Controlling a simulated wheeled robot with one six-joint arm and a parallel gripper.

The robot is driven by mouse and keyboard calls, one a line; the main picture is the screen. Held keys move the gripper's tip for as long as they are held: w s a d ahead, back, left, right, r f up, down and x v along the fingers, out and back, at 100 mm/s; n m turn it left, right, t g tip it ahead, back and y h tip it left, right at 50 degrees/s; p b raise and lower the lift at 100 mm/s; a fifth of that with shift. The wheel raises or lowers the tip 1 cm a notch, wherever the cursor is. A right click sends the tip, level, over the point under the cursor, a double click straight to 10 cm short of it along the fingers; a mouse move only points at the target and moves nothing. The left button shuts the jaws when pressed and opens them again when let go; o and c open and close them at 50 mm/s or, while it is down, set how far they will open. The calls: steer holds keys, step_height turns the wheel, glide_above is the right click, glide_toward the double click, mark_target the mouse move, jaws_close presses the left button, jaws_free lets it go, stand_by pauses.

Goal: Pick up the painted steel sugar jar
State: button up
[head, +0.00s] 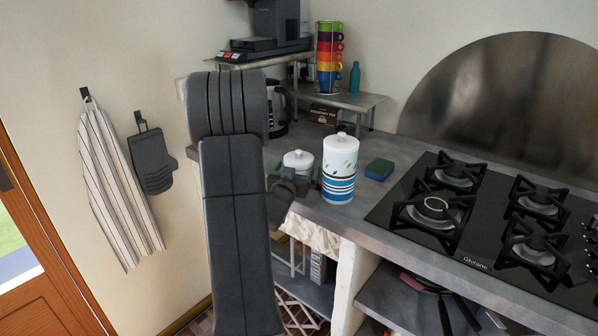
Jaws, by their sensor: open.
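A tall white jar (340,172) with green leaf marks, blue and dark bands and a knobbed lid stands upright on the grey counter. The tall one's painted pattern fits the sugar jar, but no label is readable. My gripper (307,185) is partly hidden behind my arm. It is open and empty, at the left of the tall jar and in front of the smaller one. I cannot tell the exact gap to either jar.
A blue and green sponge (379,169) lies right of the tall jar, before the black gas hob (490,215). A metal shelf (345,98) with stacked coloured cups (328,55) and a teal bottle (354,77) stands behind.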

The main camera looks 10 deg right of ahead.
steer(key=shift+x, duration=1.2)
steer(key=shift+r, duration=0.1)
steer(key=c, duration=1.1)
